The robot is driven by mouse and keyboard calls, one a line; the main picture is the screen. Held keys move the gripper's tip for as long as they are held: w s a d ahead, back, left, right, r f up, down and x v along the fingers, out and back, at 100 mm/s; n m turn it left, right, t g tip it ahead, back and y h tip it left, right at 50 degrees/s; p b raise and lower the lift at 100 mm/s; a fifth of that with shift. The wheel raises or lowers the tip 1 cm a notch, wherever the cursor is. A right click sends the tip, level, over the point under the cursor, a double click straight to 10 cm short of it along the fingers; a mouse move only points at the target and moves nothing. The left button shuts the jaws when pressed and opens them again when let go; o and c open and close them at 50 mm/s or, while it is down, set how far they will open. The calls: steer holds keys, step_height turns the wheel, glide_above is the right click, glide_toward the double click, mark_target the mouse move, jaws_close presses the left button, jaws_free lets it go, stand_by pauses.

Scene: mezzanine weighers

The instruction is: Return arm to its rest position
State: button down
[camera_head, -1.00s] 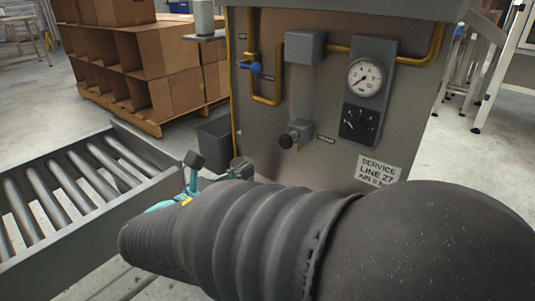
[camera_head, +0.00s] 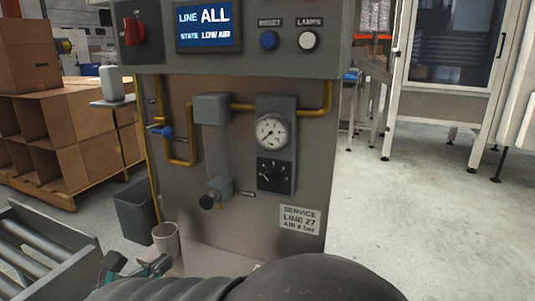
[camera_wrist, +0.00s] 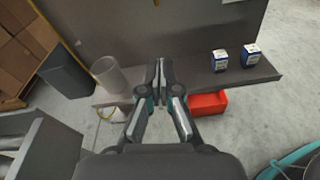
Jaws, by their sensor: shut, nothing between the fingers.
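My gripper (camera_wrist: 157,70) is shut and empty in the wrist view, its fingertips together in front of the grey panel and shelf. In the head view my gripper (camera_head: 137,268) shows only partly at the lower left, below the white cup (camera_head: 166,240). My dark, sleeved arm fills the bottom of that view and hides part of the gripper.
A grey service cabinet (camera_head: 235,125) stands ahead, with gauge, valves and screen. A roller conveyor (camera_head: 85,268) lies at lower left, beside a dark bin (camera_head: 136,212). A shelf (camera_wrist: 195,81) holds two small boxes; a red bin (camera_wrist: 206,104) sits below. Floor at right is clear.

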steer(key=s+d+f+m+g+y+p, duration=0.1)
steer(key=s+d+f+m+g, duration=0.25)
steer(key=d+m+g, duration=0.45)
steer(key=s+d+f+m+g+y+p, duration=0.1)
steer(key=s+d+f+m+g, duration=0.15)
steer(key=d+f+m, duration=0.5)
steer(key=s+d+r+m+y+p, duration=0.1)
steer(key=d+r+m+p, duration=0.1)
steer(key=d+r+m, duration=0.5)
steer(key=s+d+r+m+y+p, duration=0.2)
steer(key=d+r+m, duration=0.5)
steer(key=d, duration=0.8)
steer(key=shift+s+d+m+t, duration=0.25)
steer(key=shift+d+m+t, duration=0.1)
